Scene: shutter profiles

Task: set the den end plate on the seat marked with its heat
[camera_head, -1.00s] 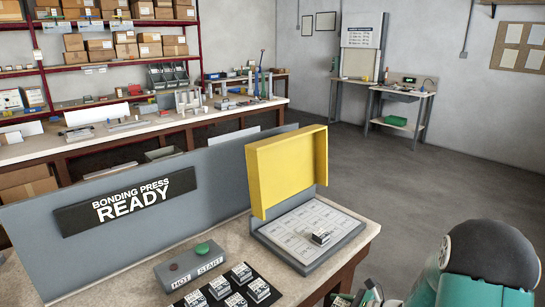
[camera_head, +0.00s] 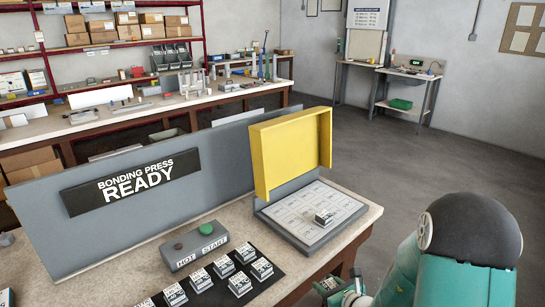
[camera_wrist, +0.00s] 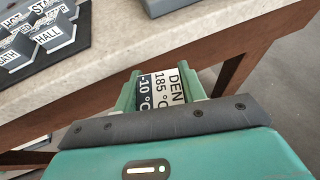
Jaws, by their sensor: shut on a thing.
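My gripper (camera_wrist: 160,98) is shut on the den end plate (camera_wrist: 173,84), a small piece whose label reads "DEN", "185 °C" and "-10 °C" in the wrist view. In the head view my gripper (camera_head: 343,290) is low at the bench's right front edge, and the plate is hard to make out there. The press bed (camera_head: 293,236) is a grey plate with a white grid of marked seats, too small to read. One small labelled block (camera_head: 324,218) sits on its right front part. The yellow press lid (camera_head: 290,150) stands open.
Several labelled end plates (camera_head: 223,266) stand on a black mat (camera_head: 270,283), one reading "HALL" in the wrist view (camera_wrist: 52,37). A grey HOT/START box (camera_head: 194,245) lies behind them. A grey panel (camera_head: 220,160) reading "BONDING PRESS READY" (camera_head: 131,183) backs the bench (camera_head: 355,228).

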